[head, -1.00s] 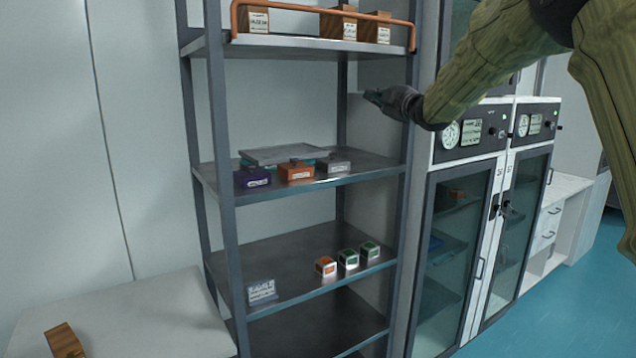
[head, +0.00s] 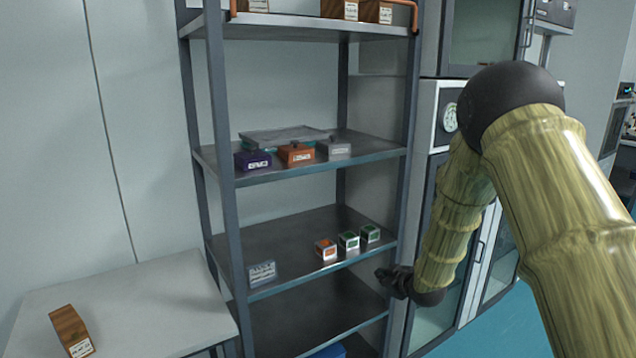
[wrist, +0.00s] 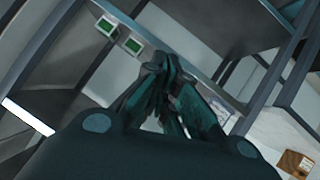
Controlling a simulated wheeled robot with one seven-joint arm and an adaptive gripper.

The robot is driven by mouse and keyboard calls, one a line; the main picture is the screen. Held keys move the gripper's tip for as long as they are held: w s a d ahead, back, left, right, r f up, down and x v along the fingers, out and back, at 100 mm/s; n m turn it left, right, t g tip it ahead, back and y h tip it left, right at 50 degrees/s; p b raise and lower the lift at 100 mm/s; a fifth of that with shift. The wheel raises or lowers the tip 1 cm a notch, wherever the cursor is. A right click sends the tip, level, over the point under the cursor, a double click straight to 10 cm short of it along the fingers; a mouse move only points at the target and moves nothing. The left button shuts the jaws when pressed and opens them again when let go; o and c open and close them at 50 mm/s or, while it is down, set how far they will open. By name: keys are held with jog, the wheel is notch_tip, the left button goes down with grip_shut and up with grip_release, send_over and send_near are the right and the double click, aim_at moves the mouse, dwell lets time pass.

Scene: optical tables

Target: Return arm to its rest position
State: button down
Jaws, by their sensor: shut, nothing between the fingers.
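My gripper (head: 388,280) is at the end of my bent arm, in front of the right post of the grey shelf rack (head: 222,190). It is below and to the right of the small green-topped boxes on the rack's lower shelf. In the wrist view my gripper (wrist: 165,95) fills the middle, its fingers together and empty. Two green-topped boxes (wrist: 125,38) show at the upper left of that view, apart from the fingers.
A purple box (head: 252,160), an orange box (head: 296,153) and a grey box (head: 334,149) stand on the middle shelf. A white table (head: 150,300) at the left bears a wooden block (head: 70,330). Glass-doored cabinets (head: 425,300) stand right of the rack.

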jog(key=s+d+f+m+g+h, duration=0.2)
jog(key=s+f+m+g, duration=0.3)
jog(key=s+f, duration=1.95)
jog(key=s+f+m+g, duration=0.2)
jog(key=s+f+g, duration=0.1)
jog(key=s, duration=1.4)
jog(key=s+d+f+m+g+h, duration=0.1)
jog(key=s+f+g, duration=0.2)
jog(key=s, duration=1.4)
jog(key=shift+s+f+m+h+b, duration=0.3)
jog(key=shift+s+f+m+b, duration=0.1)
jog(key=shift+f, duration=0.35)
jog(key=shift+w+d, duration=0.1)
